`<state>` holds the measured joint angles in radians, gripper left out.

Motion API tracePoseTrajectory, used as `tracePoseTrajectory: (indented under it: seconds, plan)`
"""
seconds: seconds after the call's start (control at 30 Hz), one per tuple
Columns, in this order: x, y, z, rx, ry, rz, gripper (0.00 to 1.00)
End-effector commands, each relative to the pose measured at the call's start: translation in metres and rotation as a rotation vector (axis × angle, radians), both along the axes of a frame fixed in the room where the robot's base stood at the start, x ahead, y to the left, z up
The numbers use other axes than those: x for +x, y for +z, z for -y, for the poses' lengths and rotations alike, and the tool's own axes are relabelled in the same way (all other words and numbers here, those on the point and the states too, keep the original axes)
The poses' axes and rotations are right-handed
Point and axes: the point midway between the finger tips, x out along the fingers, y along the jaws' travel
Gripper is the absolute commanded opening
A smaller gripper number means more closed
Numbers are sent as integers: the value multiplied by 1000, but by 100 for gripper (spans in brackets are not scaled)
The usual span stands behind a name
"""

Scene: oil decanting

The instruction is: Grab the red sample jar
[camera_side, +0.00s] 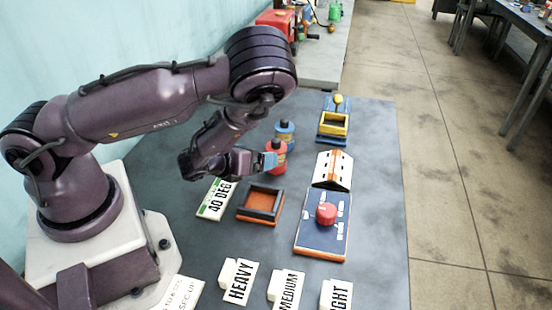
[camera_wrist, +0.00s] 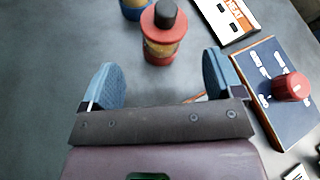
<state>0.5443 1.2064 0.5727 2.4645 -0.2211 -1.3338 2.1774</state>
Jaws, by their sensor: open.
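The red sample jar (camera_side: 276,157) stands upright on the grey table, with a dark cap and a yellowish band around its middle. In the wrist view the red jar (camera_wrist: 163,38) is ahead of my gripper (camera_wrist: 165,84), roughly in line with the gap between the two blue fingers. The fingers are apart with nothing between them there. In the side view my gripper (camera_side: 258,161) is close beside the jar on its left and partly overlaps it; I cannot tell whether they touch.
A blue jar (camera_side: 285,133) stands just behind the red one. A wooden tray (camera_side: 240,214), a dark blue panel with a red knob (camera_side: 326,214), a white-and-orange block (camera_side: 332,170) and a yellow box (camera_side: 333,123) surround it. Label blocks such as HEAVY (camera_side: 238,281) line the front.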

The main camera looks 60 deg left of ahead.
Motion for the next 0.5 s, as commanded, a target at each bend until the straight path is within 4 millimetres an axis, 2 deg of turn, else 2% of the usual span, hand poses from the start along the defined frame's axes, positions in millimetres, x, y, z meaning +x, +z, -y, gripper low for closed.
tracePoseTrajectory:
  seconds: [0.1, 0.2, 0.5]
  plan:
    - [-6, -5, -2, 165, -126, -2, 86]
    - [-6, -5, -2, 233, -180, 4, 86]
    - [18, -15, -7, 250, -194, 9, 86]
